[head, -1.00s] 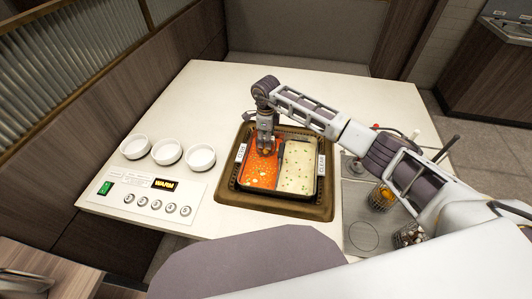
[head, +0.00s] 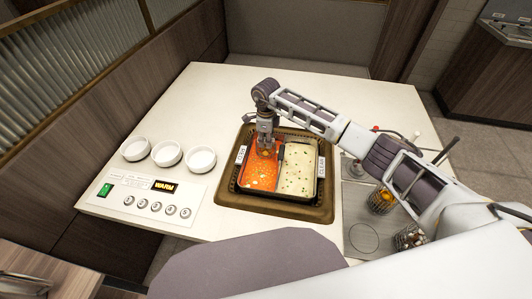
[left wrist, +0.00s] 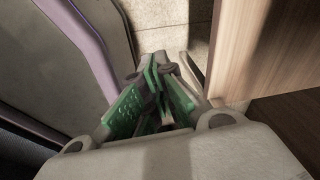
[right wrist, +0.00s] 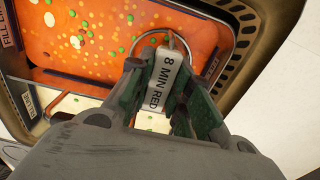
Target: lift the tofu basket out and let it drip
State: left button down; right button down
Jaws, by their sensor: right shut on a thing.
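My right gripper (head: 265,148) is over the back of the red broth well (head: 261,172). In the right wrist view it is shut on a white tag marked "8 MIN RED" (right wrist: 163,80), between its green finger pads. A metal ring (right wrist: 152,38) shows at the broth surface just beyond the tag. The tofu basket's body is not distinguishable; red broth and my gripper hide what is below. My left gripper (left wrist: 158,80) shows only in the left wrist view, with its fingers together and nothing seen between them, away from the pot.
The pale broth well (head: 299,168) is right of the red one, inside a brown surround (head: 275,209). Three white bowls (head: 168,153) and a button panel (head: 150,196) are at left. A metal tray (head: 362,232) with small baskets (head: 382,199) stands at right. The table's back is clear.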

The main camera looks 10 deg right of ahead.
pick_arm(q)
jog(key=shift+w, duration=0.15)
pick_arm(e)
jog(key=shift+r, duration=0.55)
notch_tip(320, 180, up, 8)
jog(key=shift+f, duration=0.2)
jog(key=shift+r, duration=0.7)
pick_arm(q)
jog(key=shift+w+a+r, duration=0.15)
jog(key=shift+w+a, duration=0.1)
jog(key=shift+w, duration=0.6)
pick_arm(e)
jog(key=shift+r, duration=0.2)
